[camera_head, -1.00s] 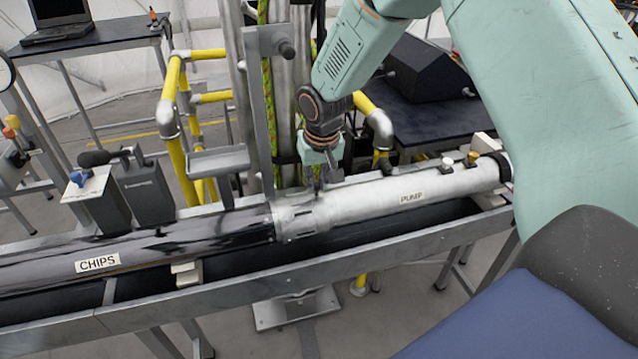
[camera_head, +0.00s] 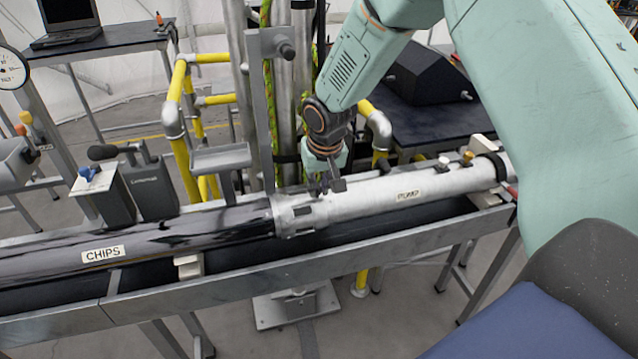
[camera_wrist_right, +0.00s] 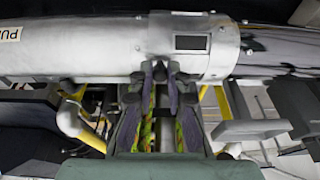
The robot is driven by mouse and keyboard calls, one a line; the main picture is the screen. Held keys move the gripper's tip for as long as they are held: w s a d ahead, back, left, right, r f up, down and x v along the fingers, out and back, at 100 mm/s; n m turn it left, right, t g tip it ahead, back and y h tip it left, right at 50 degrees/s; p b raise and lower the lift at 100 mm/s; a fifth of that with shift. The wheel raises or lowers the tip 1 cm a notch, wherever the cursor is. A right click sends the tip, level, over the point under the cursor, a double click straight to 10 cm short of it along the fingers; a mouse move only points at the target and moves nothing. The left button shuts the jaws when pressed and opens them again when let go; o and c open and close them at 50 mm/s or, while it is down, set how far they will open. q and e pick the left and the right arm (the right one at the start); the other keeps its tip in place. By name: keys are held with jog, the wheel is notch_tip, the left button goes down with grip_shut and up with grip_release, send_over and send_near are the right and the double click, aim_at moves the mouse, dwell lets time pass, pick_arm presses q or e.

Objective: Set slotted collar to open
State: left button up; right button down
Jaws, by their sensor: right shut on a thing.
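The slotted collar (camera_head: 299,214) is a silver ring with dark rectangular slots on the long horizontal tube. It joins the dark section labelled CHIPS (camera_head: 150,240) to the silver section labelled PUMP (camera_head: 410,192). In the right wrist view the collar (camera_wrist_right: 212,50) shows one dark slot facing the camera. My right gripper (camera_head: 330,188) is at the upper back side of the collar, by its right end. In the right wrist view its fingers (camera_wrist_right: 173,75) are close together against the collar's edge, shut on a small part there that they mostly hide. My left gripper is not in view.
The tube lies in a grey metal trough (camera_head: 240,283). A vertical post with a small shelf (camera_head: 220,158) stands just behind the collar, left of my right gripper. Yellow railings (camera_head: 178,130) and a dark table (camera_head: 420,120) are further back.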

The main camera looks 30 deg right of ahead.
jog(key=shift+s+a+f, duration=0.1)
jog(key=shift+s+f, duration=0.3)
jog(key=shift+s, duration=0.15)
jog(key=c, duration=1.3)
grip_release()
jog(key=shift+w+r, duration=0.1)
jog(key=shift+r, duration=0.05)
jog(key=shift+w, duration=0.1)
jog(key=shift+r, duration=0.15)
jog(key=shift+r, duration=0.4)
jog(key=v, duration=1.1)
